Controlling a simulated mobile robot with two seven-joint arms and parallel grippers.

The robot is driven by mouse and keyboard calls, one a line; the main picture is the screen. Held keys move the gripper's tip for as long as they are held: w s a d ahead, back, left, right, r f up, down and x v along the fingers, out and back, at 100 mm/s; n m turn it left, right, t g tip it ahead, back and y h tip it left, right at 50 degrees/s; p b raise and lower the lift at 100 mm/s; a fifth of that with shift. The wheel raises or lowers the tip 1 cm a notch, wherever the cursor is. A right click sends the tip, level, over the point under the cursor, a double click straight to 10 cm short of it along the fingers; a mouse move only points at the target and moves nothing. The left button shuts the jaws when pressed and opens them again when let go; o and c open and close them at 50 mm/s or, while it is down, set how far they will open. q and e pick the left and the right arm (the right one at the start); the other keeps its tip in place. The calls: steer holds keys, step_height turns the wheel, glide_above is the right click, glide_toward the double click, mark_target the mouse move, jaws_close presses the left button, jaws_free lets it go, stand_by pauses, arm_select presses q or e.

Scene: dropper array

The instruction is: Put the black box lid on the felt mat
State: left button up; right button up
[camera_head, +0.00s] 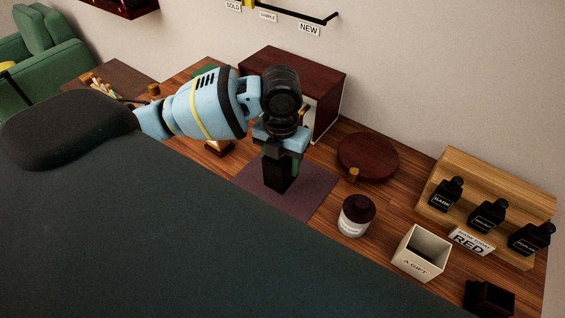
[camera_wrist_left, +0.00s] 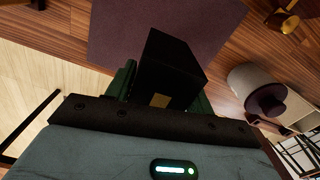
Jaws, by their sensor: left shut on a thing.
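My left gripper (camera_head: 280,158) is shut on the black box lid (camera_head: 278,178), a dark block hanging below the fingers. In the left wrist view the lid (camera_wrist_left: 168,65) sits between the green fingers and shows a small gold patch. The felt mat (camera_head: 312,200) is a flat purple-brown sheet on the wooden table. It also shows in the left wrist view (camera_wrist_left: 120,30). The lid is over the mat, and I cannot tell whether it touches it. My right gripper is not in view.
A white jar with a dark lid (camera_head: 356,216) stands right of the mat. An open white gift box (camera_head: 408,265) is farther right, near a wooden stand (camera_head: 462,172) with black bottles. A dark red cabinet (camera_head: 300,70) and a round board (camera_head: 367,158) are behind.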

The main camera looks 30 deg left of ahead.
arm_select(q)
steer(key=shift+w+a+f, duration=0.1)
steer(key=shift+w+a, duration=0.3)
steer(key=shift+w, duration=0.45)
steer(key=shift+w+f, duration=0.1)
steer(key=shift+f, duration=1.65)
steer(key=shift+f, duration=0.1)
steer(key=shift+f, duration=0.1)
steer(key=o, duration=1.1)
step_height(320, 180, up, 12)
steer(key=shift+r, duration=0.2)
